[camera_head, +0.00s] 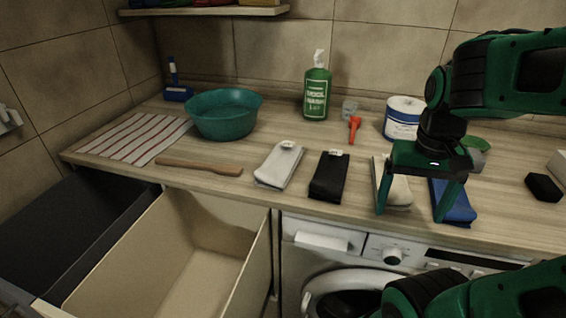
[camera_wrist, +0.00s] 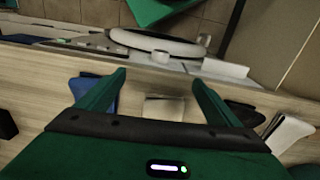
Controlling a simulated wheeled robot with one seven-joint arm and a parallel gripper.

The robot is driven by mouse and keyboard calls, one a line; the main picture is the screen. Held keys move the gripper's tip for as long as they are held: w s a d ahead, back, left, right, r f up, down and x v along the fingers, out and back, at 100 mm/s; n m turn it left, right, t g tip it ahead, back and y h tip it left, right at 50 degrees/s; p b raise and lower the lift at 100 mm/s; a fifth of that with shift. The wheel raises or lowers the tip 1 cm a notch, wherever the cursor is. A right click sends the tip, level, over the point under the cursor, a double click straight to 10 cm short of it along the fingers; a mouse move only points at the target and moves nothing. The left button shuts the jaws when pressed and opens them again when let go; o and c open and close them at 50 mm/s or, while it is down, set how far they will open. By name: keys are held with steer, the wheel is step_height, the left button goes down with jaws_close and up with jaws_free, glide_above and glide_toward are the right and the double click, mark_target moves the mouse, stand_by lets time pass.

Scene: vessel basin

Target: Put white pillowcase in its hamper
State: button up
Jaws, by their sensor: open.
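Folded cloths lie in a row on the wooden counter. A white-grey one (camera_head: 279,166) is at the left, and it shows at the right edge in the wrist view (camera_wrist: 287,132). A cream-white one (camera_head: 396,190) lies farther right, partly behind my gripper; it also shows in the wrist view (camera_wrist: 164,108). I cannot tell for certain which is the white pillowcase. My gripper (camera_head: 411,214) points down, open and empty, with its fingers on either side of the cream-white cloth in both views. A cream hamper (camera_head: 196,243) and a dark hamper (camera_head: 75,227) stand open before the counter's left part.
A black cloth (camera_head: 329,176) and a blue cloth (camera_head: 456,203) flank the cream-white one. Behind are a teal basin (camera_head: 223,118), green bottle (camera_head: 316,92), orange-red utensil (camera_head: 354,129) and white tub (camera_head: 402,118). A wooden stick (camera_head: 199,166) lies left. A washing machine (camera_head: 330,262) is below.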

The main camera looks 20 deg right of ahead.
steer(key=shift+h, duration=0.6)
steer(key=w, duration=0.2)
steer(key=w+a+r, duration=0.1)
steer(key=w, duration=0.2)
steer(key=w+a+r, duration=0.1)
steer(key=w, duration=0.2)
steer(key=shift+w+a+r, duration=0.15)
steer(key=shift+a+r, duration=0.05)
steer(key=shift+r, duration=0.05)
steer(key=shift+m+t+h, duration=0.3)
steer(key=shift+t+h, duration=0.2)
steer(key=shift+t, duration=0.3)
steer(key=w+a, duration=0.1)
steer(key=w, duration=0.2)
steer(key=w+a+r, duration=0.1)
steer(key=w+a, duration=0.1)
steer(key=w+a+r, duration=0.1)
steer(key=w+a, duration=0.1)
steer(key=w, duration=0.1)
steer(key=shift+w+a+r, duration=0.25)
steer(key=shift+w, duration=0.1)
steer(key=t, duration=0.2)
glide_toward(280, 158)
steer(key=shift+w+a+r+m, duration=0.1)
steer(key=shift+r+m, duration=0.2)
steer(key=shift+m, duration=0.1)
steer(key=shift+w+a+f, duration=0.15)
steer(key=shift+f, duration=0.1)
steer(key=x, duration=1)
steer(key=shift+d, duration=0.2)
